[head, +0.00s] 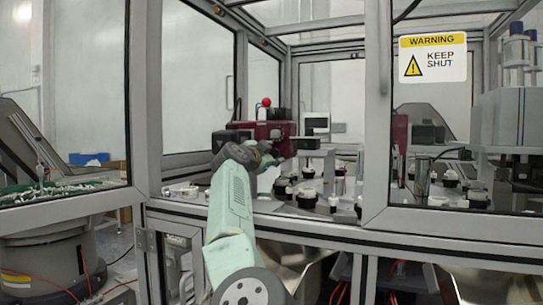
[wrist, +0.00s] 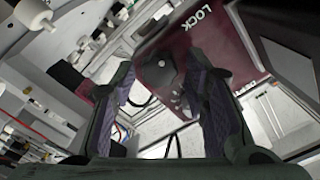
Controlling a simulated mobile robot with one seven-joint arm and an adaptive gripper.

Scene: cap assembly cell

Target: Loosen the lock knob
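In the wrist view a dark round lock knob (wrist: 159,66) sits on the face of a maroon housing (wrist: 175,42) marked LOCK. My gripper (wrist: 157,74) is open, with its two purple-padded fingers apart. The knob shows between the fingertips, nearer the right finger. No contact is visible, and I cannot tell how far the fingertips are from the knob. In the head view the maroon housing (head: 275,130) stands inside the cell, and my arm reaches in to it. My wrist hides the knob and most of the gripper there.
A red ball (head: 266,102) tops the housing. Cell frame posts (head: 376,110) stand close on the right. A door panel with a warning sign (head: 432,58) is further right. Several black-and-white fixtures (head: 307,197) stand on the cell table, right of my arm.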

